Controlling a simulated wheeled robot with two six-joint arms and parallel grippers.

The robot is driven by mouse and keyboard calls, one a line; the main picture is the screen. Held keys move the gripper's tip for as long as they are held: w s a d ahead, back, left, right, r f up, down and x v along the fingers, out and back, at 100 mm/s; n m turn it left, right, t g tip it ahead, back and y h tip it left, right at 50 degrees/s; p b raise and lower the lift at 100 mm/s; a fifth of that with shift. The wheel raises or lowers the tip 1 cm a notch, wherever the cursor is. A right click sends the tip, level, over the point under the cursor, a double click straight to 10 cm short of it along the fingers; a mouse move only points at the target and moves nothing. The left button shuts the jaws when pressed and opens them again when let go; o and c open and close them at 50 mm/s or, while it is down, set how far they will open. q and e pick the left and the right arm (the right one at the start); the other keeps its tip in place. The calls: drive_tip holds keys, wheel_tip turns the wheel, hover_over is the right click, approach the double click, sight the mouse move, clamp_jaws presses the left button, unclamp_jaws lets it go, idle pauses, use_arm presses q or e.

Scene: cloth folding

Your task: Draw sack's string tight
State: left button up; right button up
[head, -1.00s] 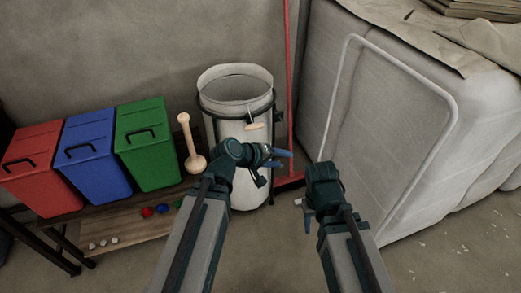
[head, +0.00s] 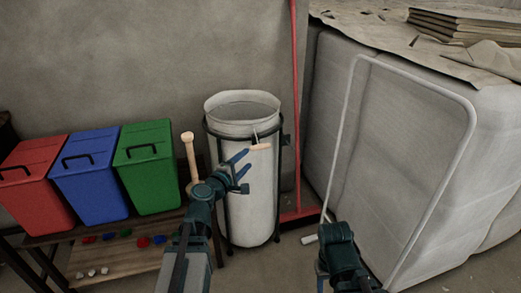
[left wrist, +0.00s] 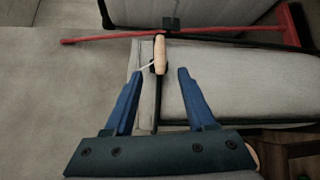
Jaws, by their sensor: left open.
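The pale sack (head: 250,205) stands upright in a dark frame, its top rim wide open. A short string with a wooden toggle (head: 261,147) hangs at the front right of its rim. My left gripper (head: 246,164) is open in front of the sack, just below and left of the toggle. In the left wrist view, the toggle (left wrist: 160,56) lies ahead of the gap between the open blue fingers (left wrist: 160,74), with the white string (left wrist: 147,65) beside it. My right gripper (head: 321,274) is low at the right, its fingers mostly hidden.
A red broom (head: 297,120) leans behind the sack. A large grey wrapped block (head: 420,150) fills the right. Red (head: 38,185), blue (head: 90,175) and green (head: 148,168) bins and a wooden pestle-like tool (head: 188,150) stand on a bench at left.

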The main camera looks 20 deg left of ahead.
sight(258, 149)
use_arm(q)
drive_tip(key=b+x, duration=0.1)
drive_tip(key=x, duration=1)
drive_tip(key=shift+w, duration=0.1)
clamp_jaws()
idle(1.1)
